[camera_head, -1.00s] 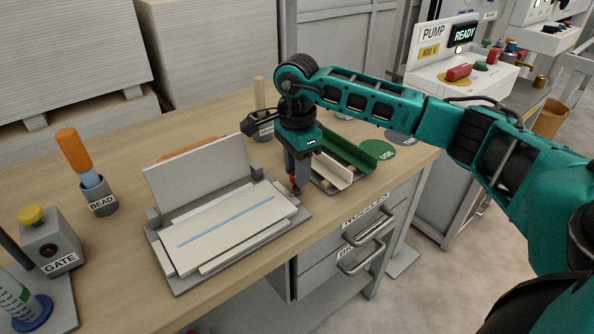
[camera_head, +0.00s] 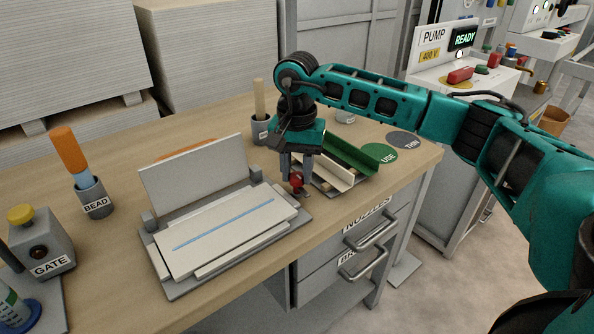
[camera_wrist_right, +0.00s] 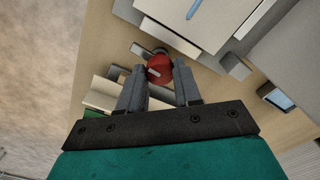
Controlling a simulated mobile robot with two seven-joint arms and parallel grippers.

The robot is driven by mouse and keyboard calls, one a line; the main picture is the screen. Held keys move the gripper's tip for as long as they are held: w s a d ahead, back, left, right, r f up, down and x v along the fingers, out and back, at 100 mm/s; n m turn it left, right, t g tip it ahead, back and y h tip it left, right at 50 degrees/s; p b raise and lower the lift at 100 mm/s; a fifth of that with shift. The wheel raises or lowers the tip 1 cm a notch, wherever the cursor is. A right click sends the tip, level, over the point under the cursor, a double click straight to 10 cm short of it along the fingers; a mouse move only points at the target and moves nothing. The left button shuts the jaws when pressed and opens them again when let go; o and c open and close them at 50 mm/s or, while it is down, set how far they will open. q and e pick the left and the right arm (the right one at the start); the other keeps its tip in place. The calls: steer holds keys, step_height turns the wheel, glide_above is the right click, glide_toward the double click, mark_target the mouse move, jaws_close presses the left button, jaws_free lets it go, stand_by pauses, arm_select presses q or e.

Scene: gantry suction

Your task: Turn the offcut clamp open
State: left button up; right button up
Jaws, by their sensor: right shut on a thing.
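A red knob (camera_head: 296,184) with a pale mark on top sits near the right end of the grey fixture (camera_head: 172,291), by the bench's front edge. I take it to be the offcut clamp's knob. In the wrist view the red knob (camera_wrist_right: 158,64) shows between the two fingertips, over a small grey bar (camera_wrist_right: 141,51). My right gripper (camera_head: 297,177) points down and is shut on the red knob; its fingers hide part of it. A white board with a blue line (camera_head: 215,232) lies flat on the fixture, with an upright white panel (camera_head: 195,175) behind it. My left gripper is not in view.
Right of the gripper is a tray with a green angle strip (camera_head: 352,155) and a cream strip (camera_head: 333,172). Green and grey discs (camera_head: 403,140) lie beyond. The BEAD holder (camera_head: 95,202) and GATE box (camera_head: 45,248) stand left. Drawers (camera_head: 345,240) are below the front edge.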

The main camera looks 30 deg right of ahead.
mark_target(297, 175)
steer(key=shift+n, duration=0.5)
steer(key=o, duration=1)
steer(key=shift+o, duration=0.2)
step_height(297, 175, up, 13)
steer(key=shift+p, duration=0.4)
